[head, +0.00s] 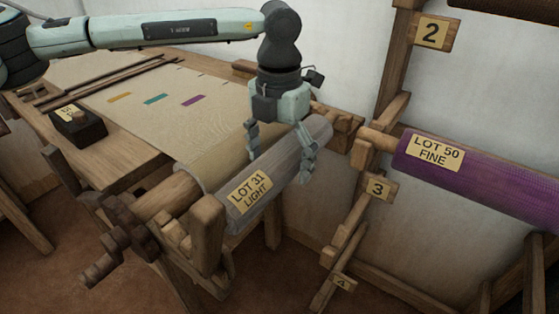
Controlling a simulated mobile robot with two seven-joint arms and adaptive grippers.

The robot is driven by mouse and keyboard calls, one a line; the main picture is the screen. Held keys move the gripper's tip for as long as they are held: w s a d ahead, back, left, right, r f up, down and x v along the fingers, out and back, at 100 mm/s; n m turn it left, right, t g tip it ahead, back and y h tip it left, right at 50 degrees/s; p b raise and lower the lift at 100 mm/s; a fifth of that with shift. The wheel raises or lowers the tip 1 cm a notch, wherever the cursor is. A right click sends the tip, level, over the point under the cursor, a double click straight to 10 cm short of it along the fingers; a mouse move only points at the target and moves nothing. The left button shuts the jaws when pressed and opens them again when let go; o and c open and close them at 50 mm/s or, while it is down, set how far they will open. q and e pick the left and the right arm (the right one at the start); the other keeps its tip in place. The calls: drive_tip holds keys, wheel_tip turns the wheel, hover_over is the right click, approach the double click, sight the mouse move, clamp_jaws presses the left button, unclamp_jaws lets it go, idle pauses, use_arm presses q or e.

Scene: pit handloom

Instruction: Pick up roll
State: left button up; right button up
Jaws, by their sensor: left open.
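A pale grey, translucent-looking roll (272,178) labelled "LOT 31 LIGHT" lies at the right end of the loom, beside the beam wound with beige cloth. My left gripper (281,165) is over this roll, pointing down, with its fingers spread to either side of it. The gripper is open; I cannot tell whether the fingers touch the roll. A purple roll (480,180) labelled "LOT 50 FINE" rests on a wooden rack at the right. My right gripper is not in view.
The wooden rack post (392,75) carries number tags 2, 3 and 4. Beige cloth (150,105) with small coloured patches covers the loom. A dark block (78,127) sits on the loom's left side. A wooden crank (115,240) sticks out at the front left.

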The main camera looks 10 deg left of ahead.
use_arm(q)
drive_tip(key=shift+f, duration=0.2)
drive_tip(key=shift+r, duration=0.1)
drive_tip(key=c, duration=1.9)
